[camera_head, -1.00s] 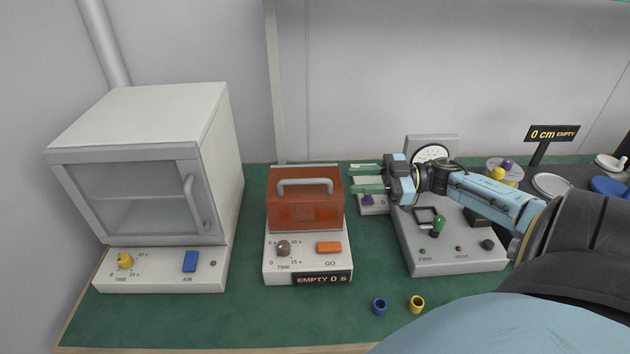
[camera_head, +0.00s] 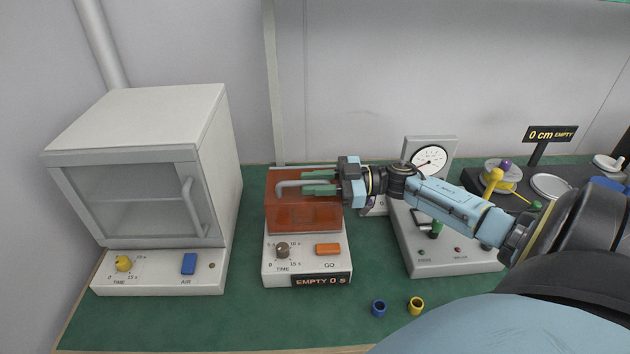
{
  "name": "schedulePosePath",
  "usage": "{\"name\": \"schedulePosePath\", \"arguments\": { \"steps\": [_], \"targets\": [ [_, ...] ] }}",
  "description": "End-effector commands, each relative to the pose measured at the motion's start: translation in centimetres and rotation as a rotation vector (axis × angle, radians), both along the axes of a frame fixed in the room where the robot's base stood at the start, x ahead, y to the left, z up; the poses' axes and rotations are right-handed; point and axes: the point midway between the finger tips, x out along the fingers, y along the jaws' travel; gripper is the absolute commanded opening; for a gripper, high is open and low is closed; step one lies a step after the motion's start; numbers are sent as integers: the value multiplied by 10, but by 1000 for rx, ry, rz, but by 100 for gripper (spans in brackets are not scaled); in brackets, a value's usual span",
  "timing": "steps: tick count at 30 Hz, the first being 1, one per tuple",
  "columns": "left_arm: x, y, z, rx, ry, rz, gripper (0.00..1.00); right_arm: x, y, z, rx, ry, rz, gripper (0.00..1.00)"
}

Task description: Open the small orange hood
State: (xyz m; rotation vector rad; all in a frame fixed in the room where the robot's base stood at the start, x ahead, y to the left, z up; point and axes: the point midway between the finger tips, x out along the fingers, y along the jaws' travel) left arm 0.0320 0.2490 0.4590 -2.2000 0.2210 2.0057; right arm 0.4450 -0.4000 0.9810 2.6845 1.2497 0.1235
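The small orange hood (camera_head: 290,216) is a translucent orange box on a white base unit (camera_head: 305,262). It looks closed. Its grey bar handle (camera_head: 288,184) runs across the upper front. My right gripper (camera_head: 318,182) reaches in from the right with its green fingers level with the right part of the handle. The fingers look apart, one above and one below the bar, and they hide the handle's right end. I cannot tell whether they touch it. My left gripper is not in view.
A large white cabinet (camera_head: 150,120) with a glass door stands at the left. A blue ring (camera_head: 379,308) and a yellow ring (camera_head: 416,306) lie on the green mat (camera_head: 250,325) in front.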

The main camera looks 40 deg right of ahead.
Motion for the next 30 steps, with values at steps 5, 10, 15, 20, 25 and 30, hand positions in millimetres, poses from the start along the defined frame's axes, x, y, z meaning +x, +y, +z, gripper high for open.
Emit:
{"name": "schedulePosePath", "arguments": {
  "steps": [5, 10, 15, 20, 25, 30],
  "targets": [
    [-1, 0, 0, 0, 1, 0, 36, 0, 0, 0, 0, 0, 0, 0],
    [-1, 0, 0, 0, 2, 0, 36, 0, -1, 0, -1, 0, 0, 0],
    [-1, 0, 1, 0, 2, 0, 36, 0, -1, 1, 1, 3, 0, 0],
    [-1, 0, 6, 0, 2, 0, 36, 1, -2, 5, 15, 21, -1, 0],
    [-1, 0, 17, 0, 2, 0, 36, 3, -5, 13, 52, 66, -3, 0],
    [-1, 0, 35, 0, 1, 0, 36, 9, -10, 28, 129, 157, -3, 0]
  ]
}}
